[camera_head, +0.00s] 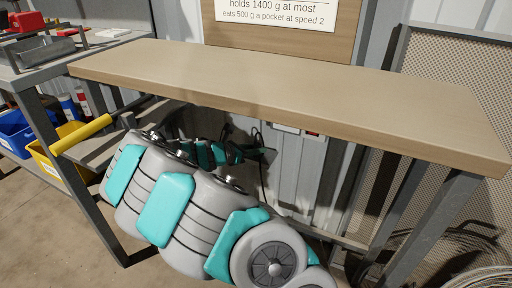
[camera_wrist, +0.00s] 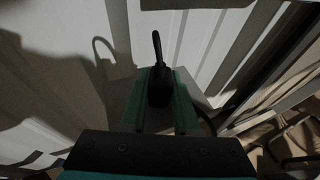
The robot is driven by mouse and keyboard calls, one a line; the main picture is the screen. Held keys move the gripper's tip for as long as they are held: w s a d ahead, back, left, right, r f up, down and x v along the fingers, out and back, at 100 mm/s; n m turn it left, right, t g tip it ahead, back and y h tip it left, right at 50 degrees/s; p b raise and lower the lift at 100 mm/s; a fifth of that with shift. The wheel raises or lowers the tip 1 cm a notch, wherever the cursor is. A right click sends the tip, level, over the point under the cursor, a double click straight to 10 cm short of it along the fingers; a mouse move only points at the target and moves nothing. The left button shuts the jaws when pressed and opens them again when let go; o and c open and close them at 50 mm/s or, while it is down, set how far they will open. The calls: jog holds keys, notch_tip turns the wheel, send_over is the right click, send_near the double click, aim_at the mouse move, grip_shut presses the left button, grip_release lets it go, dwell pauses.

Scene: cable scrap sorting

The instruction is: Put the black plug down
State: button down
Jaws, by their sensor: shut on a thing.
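The black plug (camera_wrist: 159,90) sits between the two green fingers of my gripper (camera_wrist: 163,74) in the wrist view. The fingers are shut on it, and a dark loop or cord stands out beyond their tips. In the head view my gripper (camera_head: 262,153) is behind and below the wooden tabletop, near the corrugated wall. A thin dark cord hangs beside it there. The plug itself is too small and dark to make out clearly in the head view.
The wooden tabletop (camera_head: 270,85) is bare, with a sign (camera_head: 275,12) behind it. A side bench (camera_head: 30,75) at the left holds a metal tray and red items. A yellow bin (camera_head: 52,165) and a blue bin (camera_head: 15,133) stand below. Coiled cable (camera_head: 480,270) lies at the lower right.

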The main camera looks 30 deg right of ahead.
jog(key=c, duration=0.7)
grip_release()
jog(key=shift+o, duration=0.2)
jog(key=shift+r, duration=0.25)
jog(key=p+v, duration=0.1)
jog(key=v, duration=1.1)
jog(key=shift+r, duration=0.3)
